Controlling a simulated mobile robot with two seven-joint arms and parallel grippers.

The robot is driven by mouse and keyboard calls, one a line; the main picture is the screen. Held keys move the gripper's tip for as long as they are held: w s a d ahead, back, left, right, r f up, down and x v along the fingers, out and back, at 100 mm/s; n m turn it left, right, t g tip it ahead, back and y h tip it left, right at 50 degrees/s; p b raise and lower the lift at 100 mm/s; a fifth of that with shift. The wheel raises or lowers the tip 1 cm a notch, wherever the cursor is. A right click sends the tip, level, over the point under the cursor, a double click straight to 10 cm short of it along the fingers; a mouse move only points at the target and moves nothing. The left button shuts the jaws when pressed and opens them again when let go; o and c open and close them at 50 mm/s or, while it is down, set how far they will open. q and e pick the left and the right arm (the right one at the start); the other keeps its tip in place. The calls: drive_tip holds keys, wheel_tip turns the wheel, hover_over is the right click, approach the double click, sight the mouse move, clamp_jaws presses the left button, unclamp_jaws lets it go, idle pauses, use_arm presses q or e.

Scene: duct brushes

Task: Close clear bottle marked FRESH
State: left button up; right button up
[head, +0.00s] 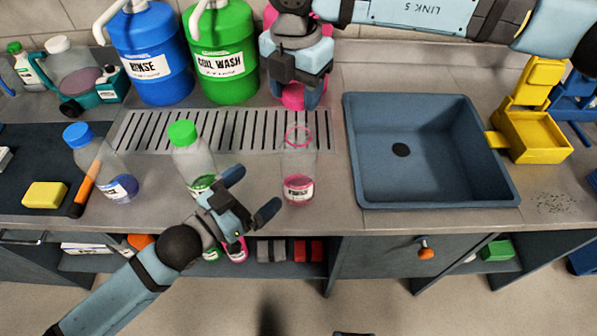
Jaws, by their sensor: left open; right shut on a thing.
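The clear bottle (299,165) with pink liquid stands upright on the counter, left of the sink. Its top shows a pink ring and no cap on it. Its label is too small to read surely. My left gripper (254,193) is open, just left of this bottle, its fingers pointing toward it and apart from it. My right gripper (302,98) is shut above and behind the bottle, in front of a pink jug (270,17).
A green-capped bottle (186,150) stands behind my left gripper, a blue-capped one (90,160) further left. RINSE (150,50) and COIL WASH (222,50) jugs stand at the back. A slotted drain (240,130) lies behind the bottles. The sink (430,190) is right, with a yellow bin (535,135) beyond.

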use_arm(q)
drive_tip(key=x, duration=1.1)
drive_tip(key=shift+w+d, duration=0.15)
drive_tip(key=shift+d, duration=0.05)
drive_tip(key=shift+f, duration=0.1)
drive_tip(key=c, duration=1.1)
drive_tip(key=shift+c, duration=0.2)
use_arm(e)
hover_over(297, 126)
drive_tip(key=s, duration=0.2)
drive_tip(key=shift+s+f, duration=0.15)
drive_tip(key=shift+f, duration=2.35)
drive_tip(key=shift+f, duration=0.1)
drive_tip(key=shift+f, duration=0.8)
drive_tip(key=shift+f, duration=0.6)
